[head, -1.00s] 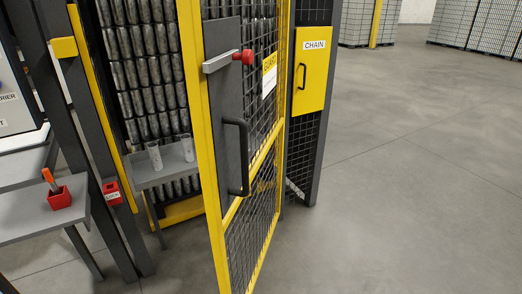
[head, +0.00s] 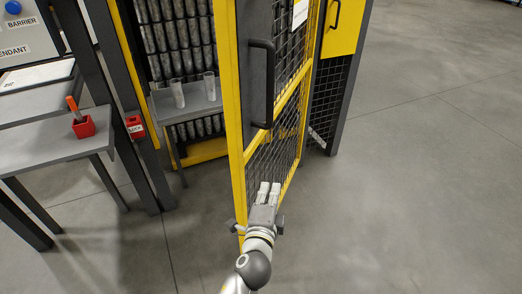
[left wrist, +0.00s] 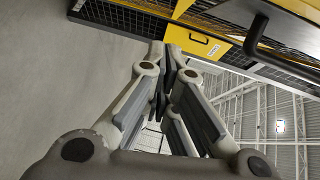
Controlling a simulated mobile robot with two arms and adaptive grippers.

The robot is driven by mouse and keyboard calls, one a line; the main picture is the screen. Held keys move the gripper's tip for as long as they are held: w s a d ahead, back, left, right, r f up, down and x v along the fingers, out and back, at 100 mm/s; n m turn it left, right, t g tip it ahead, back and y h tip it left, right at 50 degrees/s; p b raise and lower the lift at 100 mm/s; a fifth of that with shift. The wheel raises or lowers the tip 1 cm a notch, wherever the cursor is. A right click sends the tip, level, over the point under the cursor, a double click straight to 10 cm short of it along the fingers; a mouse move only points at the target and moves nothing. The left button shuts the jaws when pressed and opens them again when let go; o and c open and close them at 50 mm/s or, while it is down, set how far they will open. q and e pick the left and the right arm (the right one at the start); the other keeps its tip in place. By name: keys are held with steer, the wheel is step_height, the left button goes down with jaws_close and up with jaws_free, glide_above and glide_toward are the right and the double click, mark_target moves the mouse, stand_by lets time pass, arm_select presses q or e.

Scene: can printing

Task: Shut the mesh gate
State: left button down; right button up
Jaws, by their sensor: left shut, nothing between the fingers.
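The mesh gate (head: 236,140), a yellow frame with black mesh and a dark grey lock panel, stands ajar, swung out towards me. An opening shows between its free edge and the left post. Its black upright handle (head: 262,85) is on the grey panel; in the left wrist view the handle (left wrist: 256,35) is at the upper right. My left gripper (head: 269,186) is shut and empty, below the handle and in front of the gate's lower mesh. In the left wrist view its fingertips (left wrist: 172,55) point up. I cannot tell whether it touches the gate. My right gripper is out of view.
Inside, a shelf (head: 190,113) holds two clear cups. Open floor (head: 430,180) lies to the right.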

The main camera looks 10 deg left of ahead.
arm_select(q)
step_height(320, 180, up, 5)
steer(key=t, duration=0.1)
steer(key=w+a+p, duration=0.1)
steer(key=w+a, duration=0.2)
steer(key=w, duration=0.8)
steer(key=shift+a+r+p, duration=0.2)
steer(key=shift+a+p, duration=0.05)
steer(key=shift+p, duration=0.15)
steer(key=shift+a, duration=0.1)
